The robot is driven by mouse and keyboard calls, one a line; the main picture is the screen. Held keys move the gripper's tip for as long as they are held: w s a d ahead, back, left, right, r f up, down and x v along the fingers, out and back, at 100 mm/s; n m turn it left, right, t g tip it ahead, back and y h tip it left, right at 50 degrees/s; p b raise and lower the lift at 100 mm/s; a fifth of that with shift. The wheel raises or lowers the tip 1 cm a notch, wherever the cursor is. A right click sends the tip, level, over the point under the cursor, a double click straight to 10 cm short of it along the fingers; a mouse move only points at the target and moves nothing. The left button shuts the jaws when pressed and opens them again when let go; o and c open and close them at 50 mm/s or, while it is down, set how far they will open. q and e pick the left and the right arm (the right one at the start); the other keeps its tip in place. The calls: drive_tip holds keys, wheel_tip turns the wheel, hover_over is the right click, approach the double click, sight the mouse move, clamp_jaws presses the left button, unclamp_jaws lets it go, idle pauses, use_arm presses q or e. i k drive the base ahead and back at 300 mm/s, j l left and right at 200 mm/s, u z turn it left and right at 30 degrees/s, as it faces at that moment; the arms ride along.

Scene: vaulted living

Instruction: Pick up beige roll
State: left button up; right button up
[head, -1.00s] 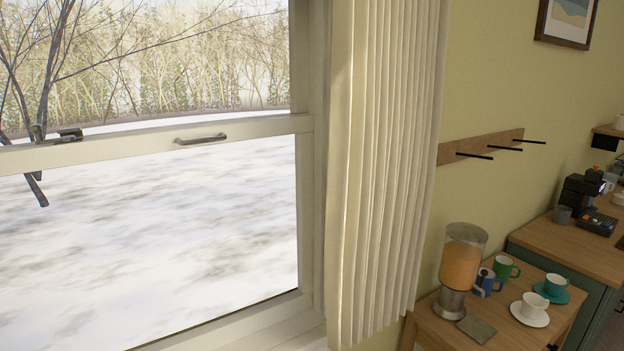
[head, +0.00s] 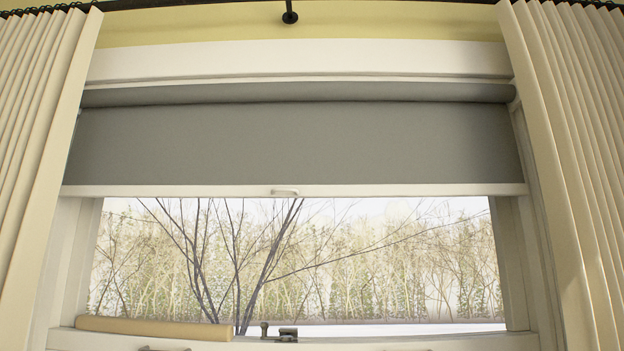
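A beige roll (head: 152,328) lies lengthwise at the lower left of the window, along the top of the sash's horizontal rail. It is long and thin, and its right end is near the middle of the picture. Neither of my grippers is in the head view.
A grey roller blind (head: 300,145) with a white bottom bar and small handle covers the upper window. Cream curtains hang at the left (head: 35,150) and right (head: 575,170). A dark sash latch (head: 287,333) sits right of the roll. A dark curtain rod (head: 289,17) runs above.

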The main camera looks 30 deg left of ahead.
sight(146, 328)
drive_tip(key=u, duration=1.8)
drive_tip(key=i+l, duration=0.15)
drive_tip(key=l, duration=0.15)
drive_tip(key=i+l, duration=0.1)
drive_tip(key=l, duration=0.2)
drive_tip(key=i+l, duration=0.15)
drive_tip(key=l, duration=0.15)
